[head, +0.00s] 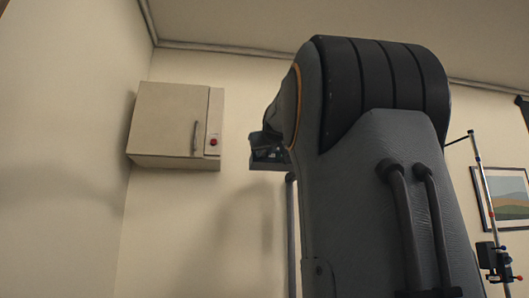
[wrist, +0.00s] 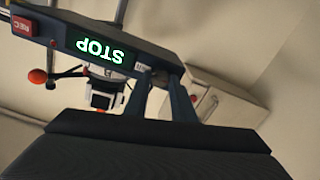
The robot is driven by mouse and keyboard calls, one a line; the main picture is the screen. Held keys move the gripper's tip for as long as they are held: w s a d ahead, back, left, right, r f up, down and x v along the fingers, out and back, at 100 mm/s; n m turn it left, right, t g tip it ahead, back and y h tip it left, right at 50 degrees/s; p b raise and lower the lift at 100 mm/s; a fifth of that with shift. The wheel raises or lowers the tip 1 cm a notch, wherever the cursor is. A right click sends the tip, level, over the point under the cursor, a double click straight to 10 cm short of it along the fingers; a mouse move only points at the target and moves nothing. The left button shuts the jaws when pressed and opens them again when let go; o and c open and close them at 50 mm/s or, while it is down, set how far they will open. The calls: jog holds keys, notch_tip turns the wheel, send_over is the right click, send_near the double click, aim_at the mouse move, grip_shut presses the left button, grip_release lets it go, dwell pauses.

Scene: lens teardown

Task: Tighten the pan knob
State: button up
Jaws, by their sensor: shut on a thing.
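In the wrist view my gripper (wrist: 160,88) reaches up from its dark body, its two slim fingers closing on a small dark part that I take for the pan knob (wrist: 152,79). The fingers hide much of it. It sits beside a white and black camera-like device (wrist: 104,92), under a dark panel (wrist: 85,42) with a lit green STOP display and a red REC button. A round orange-red knob (wrist: 38,76) sticks out to the left, apart from the fingers. In the head view my own arm fills the middle, and the held part cannot be seen.
A beige wall cabinet (head: 168,122) with a dark handle and a red button hangs on the left; it also shows behind my fingers in the wrist view (wrist: 228,101). At right are a thin metal stand (head: 481,185) with red-tipped fittings and a framed picture (head: 508,196).

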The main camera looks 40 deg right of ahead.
jog(key=m, duration=0.4)
jog(key=shift+d+m+p, duration=0.1)
jog(key=shift+m+p, duration=0.2)
jog(key=shift+m, duration=0.1)
jog(key=m+p, duration=0.1)
jog(key=m, duration=0.3)
jog(key=shift+s+m, duration=0.1)
jog(key=shift+m, duration=0.2)
jog(key=m+p, duration=0.2)
jog(key=m, duration=0.2)
jog(key=shift+d, duration=0.1)
jog(key=shift+f+m+p, duration=0.15)
jog(key=shift+m+p, duration=0.8)
jog(key=shift+m, duration=1.15)
jog(key=o, duration=1.1)
jog(key=shift+c, duration=0.2)
